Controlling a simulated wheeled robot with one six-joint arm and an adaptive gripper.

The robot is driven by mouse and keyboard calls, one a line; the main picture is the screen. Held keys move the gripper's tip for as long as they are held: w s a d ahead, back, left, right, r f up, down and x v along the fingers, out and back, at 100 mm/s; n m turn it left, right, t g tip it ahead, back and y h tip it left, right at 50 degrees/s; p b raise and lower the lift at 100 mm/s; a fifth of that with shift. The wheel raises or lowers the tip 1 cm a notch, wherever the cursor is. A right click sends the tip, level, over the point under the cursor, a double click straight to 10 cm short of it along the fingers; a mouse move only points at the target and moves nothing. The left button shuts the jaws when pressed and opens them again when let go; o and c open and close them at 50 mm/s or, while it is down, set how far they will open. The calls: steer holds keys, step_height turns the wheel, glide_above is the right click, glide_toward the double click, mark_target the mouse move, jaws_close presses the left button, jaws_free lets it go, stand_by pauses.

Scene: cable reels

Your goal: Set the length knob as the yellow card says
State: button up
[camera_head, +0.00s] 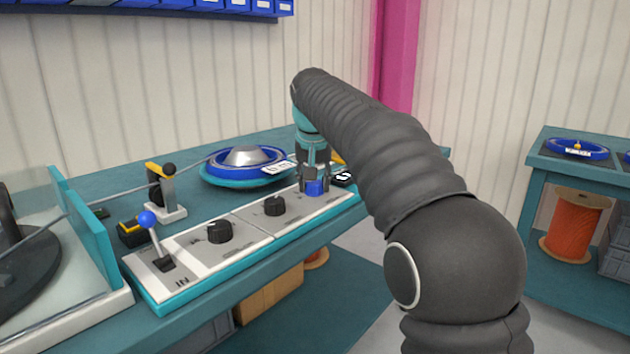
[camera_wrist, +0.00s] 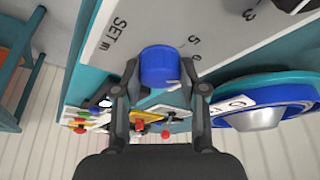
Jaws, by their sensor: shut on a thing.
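The blue knob (camera_head: 314,187) is at the far right end of the grey control panel (camera_head: 192,247). My gripper (camera_head: 314,178) comes down on it from above and is shut on it. In the wrist view, the blue knob (camera_wrist: 158,66) sits between the two fingers of my gripper (camera_wrist: 159,74). "SET m" and a "5" are printed on the panel beside it; other marks are partly hidden. A yellow piece (camera_head: 337,158) shows behind my gripper; I cannot tell whether it is the yellow card, and no writing on it is readable.
Two black knobs (camera_head: 219,231) (camera_head: 275,205) and a blue-balled lever (camera_head: 147,219) are on the panel. A blue reel (camera_head: 245,160) on a teal disc is behind it, with a white tag. A second bench (camera_head: 590,167) stands at the right.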

steer(key=o, duration=1.1)
steer(key=shift+a, duration=0.1)
steer(key=shift+o, duration=0.2)
steer(key=shift+r, duration=0.1)
steer(key=v, duration=1.2)
steer(key=shift+s, duration=0.15)
